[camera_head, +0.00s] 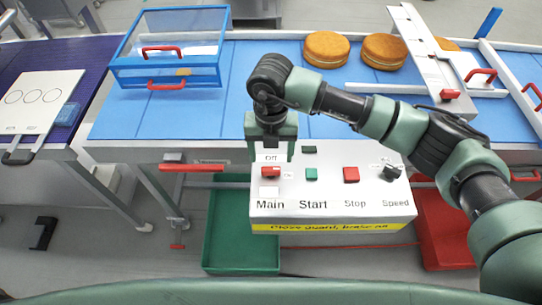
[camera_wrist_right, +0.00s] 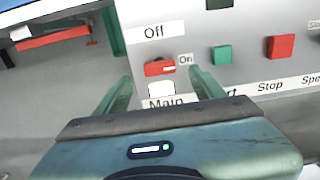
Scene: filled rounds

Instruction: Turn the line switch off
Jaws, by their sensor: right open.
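The line switch is a small red Main knob (camera_head: 268,172) at the left of the grey control box. In the right wrist view the red knob (camera_wrist_right: 158,68) lies roughly level, its right end beside the "On" label (camera_wrist_right: 186,59); the "Off" label (camera_wrist_right: 154,32) is above it. My right gripper (camera_head: 271,158) is open at the knob, one finger to each side. In the right wrist view my right gripper (camera_wrist_right: 160,82) shows its fingers apart, with nothing between them held; contact with the knob cannot be told. My left gripper is not in view.
The control box (camera_head: 330,213) also has a green Start button (camera_head: 311,174), a red Stop button (camera_head: 351,174) and a black Speed knob (camera_head: 391,172). Behind it are a blue conveyor (camera_head: 150,115), a blue-framed clear guard (camera_head: 170,65) and round cakes (camera_head: 326,47). A green crate (camera_head: 221,238) stands below.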

